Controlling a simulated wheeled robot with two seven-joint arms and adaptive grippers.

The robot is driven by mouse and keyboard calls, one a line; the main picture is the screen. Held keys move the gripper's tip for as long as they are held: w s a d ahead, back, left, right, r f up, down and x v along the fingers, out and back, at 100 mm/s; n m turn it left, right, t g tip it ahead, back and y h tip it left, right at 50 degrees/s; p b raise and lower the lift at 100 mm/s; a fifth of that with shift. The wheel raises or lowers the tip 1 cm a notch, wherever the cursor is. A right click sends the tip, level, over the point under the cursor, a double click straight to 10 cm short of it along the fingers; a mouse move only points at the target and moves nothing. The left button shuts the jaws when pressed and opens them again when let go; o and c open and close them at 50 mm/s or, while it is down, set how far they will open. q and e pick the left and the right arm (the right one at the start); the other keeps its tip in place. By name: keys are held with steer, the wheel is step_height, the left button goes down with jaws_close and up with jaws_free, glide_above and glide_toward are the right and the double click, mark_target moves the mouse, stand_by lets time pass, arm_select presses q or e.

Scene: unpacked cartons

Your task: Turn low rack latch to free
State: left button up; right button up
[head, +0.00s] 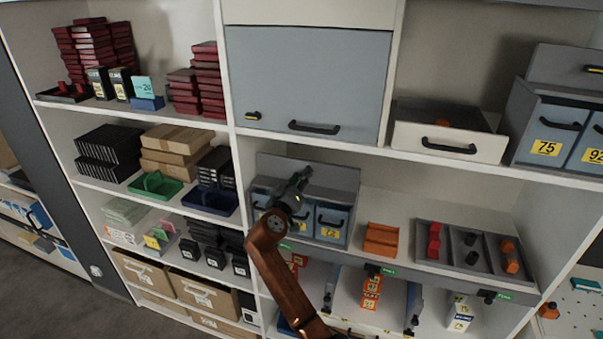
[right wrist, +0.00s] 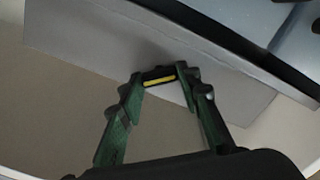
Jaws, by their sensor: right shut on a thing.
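The low rack is a grey box with a raised grey front panel (head: 335,178) and blue drawers (head: 332,217) below, on the middle shelf. My right gripper (head: 301,180) is in front of its panel and hides part of it. In the right wrist view, the green fingers of my right gripper (right wrist: 164,88) are closed around a small black latch with a yellow strip (right wrist: 159,80), against the grey panel (right wrist: 95,45). The latch lies crosswise between the fingertips. In the head view the gripper hides it. My left gripper is out of view.
A grey cabinet door (head: 305,80) with a black handle is above. An orange holder (head: 381,240) and a dark divided tray (head: 470,252) stand to the right on the same shelf. A green bin (head: 155,186) and a blue bin (head: 210,200) are left.

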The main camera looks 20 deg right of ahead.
steer(key=n+p, duration=0.4)
steer(key=n, duration=0.2)
steer(key=shift+r, duration=0.1)
steer(key=shift+n+p, duration=1.55)
steer(key=shift+n, duration=0.45)
steer(key=shift+f, duration=0.2)
steer(key=o, duration=1.2)
steer(key=shift+f, duration=0.1)
steer(key=shift+c, duration=0.2)
